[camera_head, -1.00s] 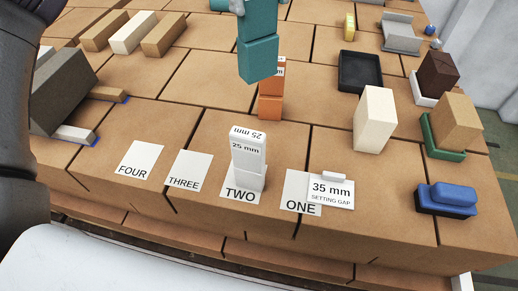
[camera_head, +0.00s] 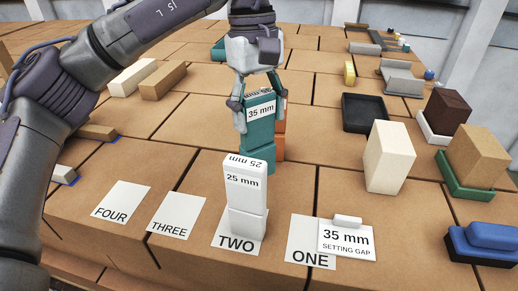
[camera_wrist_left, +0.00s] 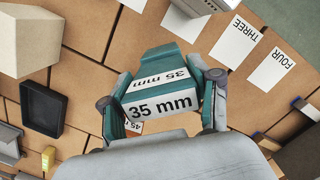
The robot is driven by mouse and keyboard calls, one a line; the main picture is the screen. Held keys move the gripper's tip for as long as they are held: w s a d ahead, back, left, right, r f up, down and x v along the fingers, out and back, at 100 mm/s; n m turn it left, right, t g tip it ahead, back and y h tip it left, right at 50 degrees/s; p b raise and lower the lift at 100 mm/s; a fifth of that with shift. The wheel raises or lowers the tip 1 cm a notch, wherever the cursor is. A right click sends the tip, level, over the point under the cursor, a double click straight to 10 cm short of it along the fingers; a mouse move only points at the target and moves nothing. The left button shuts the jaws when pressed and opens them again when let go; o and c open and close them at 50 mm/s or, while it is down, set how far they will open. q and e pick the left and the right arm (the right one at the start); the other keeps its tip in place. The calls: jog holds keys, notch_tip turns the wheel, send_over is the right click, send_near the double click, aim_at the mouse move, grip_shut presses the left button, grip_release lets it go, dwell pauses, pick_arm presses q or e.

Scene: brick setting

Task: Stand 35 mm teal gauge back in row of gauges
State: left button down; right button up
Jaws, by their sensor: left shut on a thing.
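My left gripper (camera_head: 255,98) is shut on the teal gauge (camera_head: 257,147), marked 35 mm. It holds it upright behind the white gauge; I cannot tell whether its foot touches the bricks. In the left wrist view the teal gauge (camera_wrist_left: 160,105) sits between the two fingers. The white 25 mm gauge (camera_head: 247,195) stands on the TWO card (camera_head: 225,241). An orange gauge (camera_head: 281,142) stands behind the teal one, mostly hidden by it. The ONE card (camera_head: 304,245), THREE card (camera_head: 177,214) and FOUR card (camera_head: 121,201) bear no gauge. My right gripper is not in view.
A 35 mm setting gap sign (camera_head: 346,239) stands beside the ONE card. A cream block (camera_head: 387,157), a black tray (camera_head: 369,112), a tan block in a green tray (camera_head: 454,185) and a blue block (camera_head: 482,245) are at right. Bricks around the THREE and FOUR cards are clear.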

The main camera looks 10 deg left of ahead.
aim_at(260, 147)
pick_arm(q)
jog(key=shift+f, duration=2.55)
jog(key=shift+c, duration=1.2)
grip_release()
jog(key=r, duration=0.8)
jog(key=w+a+r, duration=0.1)
jog(key=r, duration=0.3)
jog(key=shift+r+p, duration=0.1)
jog(key=shift+p, duration=0.3)
